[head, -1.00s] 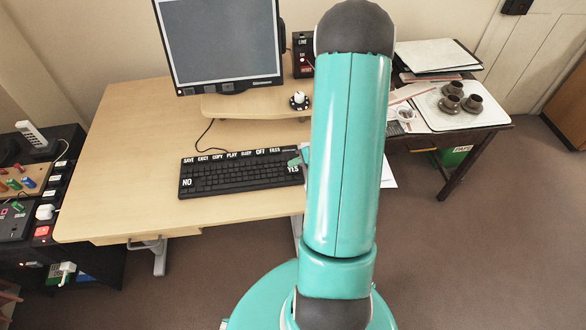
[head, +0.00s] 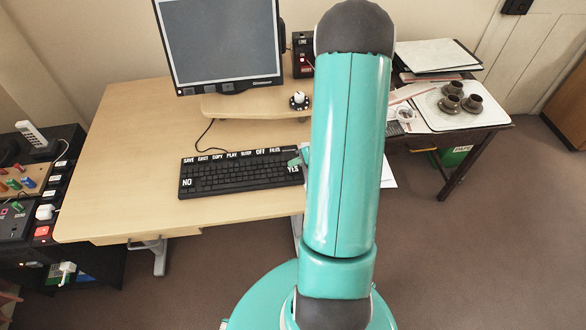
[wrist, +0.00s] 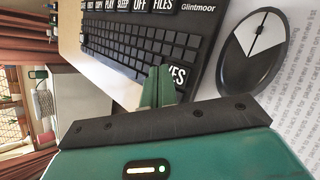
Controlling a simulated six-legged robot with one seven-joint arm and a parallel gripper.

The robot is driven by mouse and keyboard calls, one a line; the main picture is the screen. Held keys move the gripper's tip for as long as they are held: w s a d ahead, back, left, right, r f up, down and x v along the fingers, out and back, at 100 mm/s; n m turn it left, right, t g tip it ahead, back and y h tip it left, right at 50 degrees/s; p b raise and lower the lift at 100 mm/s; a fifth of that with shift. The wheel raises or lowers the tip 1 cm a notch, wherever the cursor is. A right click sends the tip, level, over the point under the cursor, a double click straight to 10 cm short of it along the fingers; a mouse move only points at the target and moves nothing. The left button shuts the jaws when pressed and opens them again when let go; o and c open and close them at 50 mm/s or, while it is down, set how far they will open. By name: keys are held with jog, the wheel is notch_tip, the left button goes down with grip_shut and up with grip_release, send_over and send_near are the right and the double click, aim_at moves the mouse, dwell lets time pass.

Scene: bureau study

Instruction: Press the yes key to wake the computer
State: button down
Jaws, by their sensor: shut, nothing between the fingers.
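The black keyboard (head: 235,178) lies on the wooden desk, with large white-lettered keys along its back row and NO at its front left. The YES key (head: 293,168) is at its right end; in the wrist view the YES key (wrist: 178,77) is partly hidden behind my fingers. My gripper (wrist: 160,78) is shut and empty, its fingertips right at the YES key. I cannot tell whether they touch it. In the head view only a bit of my gripper (head: 297,160) shows beside my arm. The computer monitor (head: 222,40) has a plain grey screen.
A black and white mouse (wrist: 253,47) lies on printed paper (wrist: 285,85) right of the keyboard. A low wooden riser (head: 250,106) stands below the monitor. A side table with a tray (head: 440,118) and brown cups is at the right. The desk left of the keyboard is clear.

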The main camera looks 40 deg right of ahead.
aim_at(296, 170)
jog(key=shift+f, duration=0.1)
dwell(0.3)
jog(key=shift+f, duration=0.3)
jog(key=shift+f, duration=0.5)
dwell(0.6)
jog(key=shift+r, duration=0.9)
jog(key=shift+r, duration=0.1)
jog(key=shift+r, duration=2.45)
